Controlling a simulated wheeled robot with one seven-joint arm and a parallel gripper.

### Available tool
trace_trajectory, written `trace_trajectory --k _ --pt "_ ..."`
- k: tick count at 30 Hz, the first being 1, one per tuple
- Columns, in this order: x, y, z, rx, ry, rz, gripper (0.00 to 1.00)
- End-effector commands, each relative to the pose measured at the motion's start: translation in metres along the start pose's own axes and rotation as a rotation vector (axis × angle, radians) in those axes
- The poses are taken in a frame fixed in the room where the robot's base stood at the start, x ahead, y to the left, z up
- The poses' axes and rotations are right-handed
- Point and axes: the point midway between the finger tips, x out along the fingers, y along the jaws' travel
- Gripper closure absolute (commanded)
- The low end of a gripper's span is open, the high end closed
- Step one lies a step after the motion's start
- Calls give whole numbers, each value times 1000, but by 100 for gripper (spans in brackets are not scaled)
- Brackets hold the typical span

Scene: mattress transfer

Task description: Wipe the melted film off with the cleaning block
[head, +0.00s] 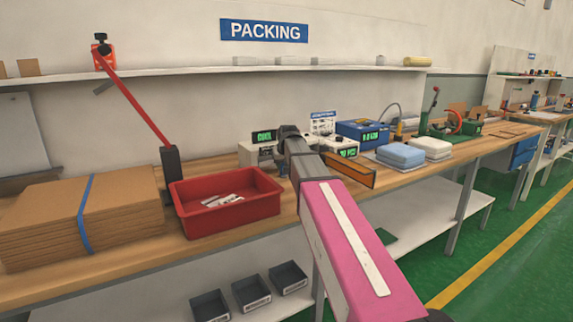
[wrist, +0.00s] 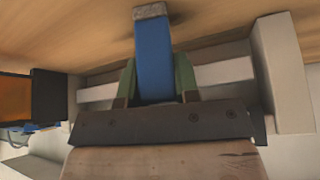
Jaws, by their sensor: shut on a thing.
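My gripper (wrist: 156,78) shows in the wrist view, with its two green fingers shut on the sides of the cleaning block (wrist: 153,50). The block is blue with a grey end, which points to the top of the picture. A pale bar (wrist: 222,71) runs across behind the fingers, between light grey housings. I cannot tell whether the block touches the bar. No melted film can be made out. In the head view, a pale machine (head: 258,152) with a green "COOL" display stands on the bench, partly hidden by my arm. My arm hides the gripper and block there.
A red tray (head: 228,220) with pale items and a stack of cardboard (head: 85,222) lie to the left. A dark-framed orange panel (head: 349,172) is just right of my arm. Folded blue cloth (head: 400,155) and a blue device (head: 362,134) are further right.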

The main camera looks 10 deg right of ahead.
Motion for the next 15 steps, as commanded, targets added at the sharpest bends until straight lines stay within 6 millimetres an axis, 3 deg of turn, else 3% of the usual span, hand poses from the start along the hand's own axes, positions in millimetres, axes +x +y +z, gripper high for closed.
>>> trace_trajectory --k 15 --pt "-3 -26 7 0 -2 -2 99"
